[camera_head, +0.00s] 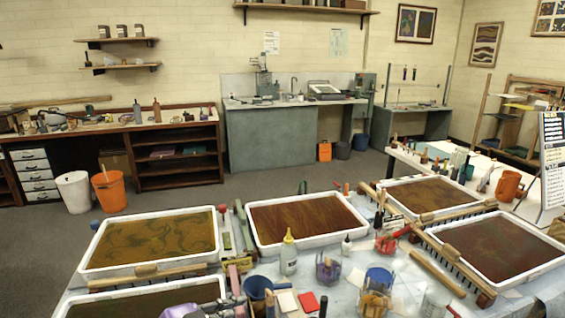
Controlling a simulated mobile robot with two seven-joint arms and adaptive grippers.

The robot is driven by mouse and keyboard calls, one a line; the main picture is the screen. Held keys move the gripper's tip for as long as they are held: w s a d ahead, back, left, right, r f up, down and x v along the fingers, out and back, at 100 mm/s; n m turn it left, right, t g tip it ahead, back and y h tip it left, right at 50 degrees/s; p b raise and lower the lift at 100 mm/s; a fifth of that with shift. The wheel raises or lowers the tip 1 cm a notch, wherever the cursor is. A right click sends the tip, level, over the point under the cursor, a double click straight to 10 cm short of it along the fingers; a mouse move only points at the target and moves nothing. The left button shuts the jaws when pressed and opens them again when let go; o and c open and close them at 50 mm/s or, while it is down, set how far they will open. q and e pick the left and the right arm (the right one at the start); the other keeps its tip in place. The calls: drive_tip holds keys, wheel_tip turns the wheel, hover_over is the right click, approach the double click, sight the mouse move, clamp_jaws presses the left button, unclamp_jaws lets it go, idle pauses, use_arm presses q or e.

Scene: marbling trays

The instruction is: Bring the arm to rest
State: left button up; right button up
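The marbling trays stand on the near table. One white tray (83,270) with a swirled olive-brown bath is at the left. A second tray (262,249) with a reddish-brown bath is in the middle. A third tray (388,181) is behind at the right, and a dark red one (497,285) is at the near right. Another tray (62,310) is cut off at the bottom left.
A white squeeze bottle (288,257), a blue cup (257,288), a tool-filled blue container (379,277) and a red square (308,302) crowd the near table. Toothed wooden rakes (147,275) lie by the trays. An orange bucket (110,191) stands on open floor beyond.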

use_arm(q)
drive_tip(key=s+a+f+n+y+p, duration=0.1)
drive_tip(key=s+a+f+n, duration=0.1)
drive_tip(key=s+f, duration=0.25)
drive_tip(key=s+a+f+n+t+y, duration=0.1)
drive_tip(key=s+f+n, duration=0.2)
drive_tip(key=f, duration=0.2)
drive_tip(key=s+a+f+n+y+p, duration=0.1)
drive_tip(key=s+a+f+n, duration=0.15)
drive_tip(key=f, duration=0.25)
drive_tip(key=s+a+f+n+g+y+p, duration=0.1)
drive_tip(key=s+f+n+y, duration=0.1)
drive_tip(key=s+f, duration=0.3)
drive_tip(key=s+a+f+n+y, duration=0.2)
drive_tip(key=s+f, duration=0.4)
drive_tip(key=s, duration=0.8)
drive_tip(key=shift+s+a+n+g+y+p, duration=0.3)
drive_tip(key=shift+n+g+y+p, duration=0.1)
drive_tip(key=shift+n, duration=0.15)
use_arm(e)
drive_tip(key=r, duration=0.2)
drive_tip(key=w+r, duration=0.1)
drive_tip(key=shift+a+r, duration=0.3)
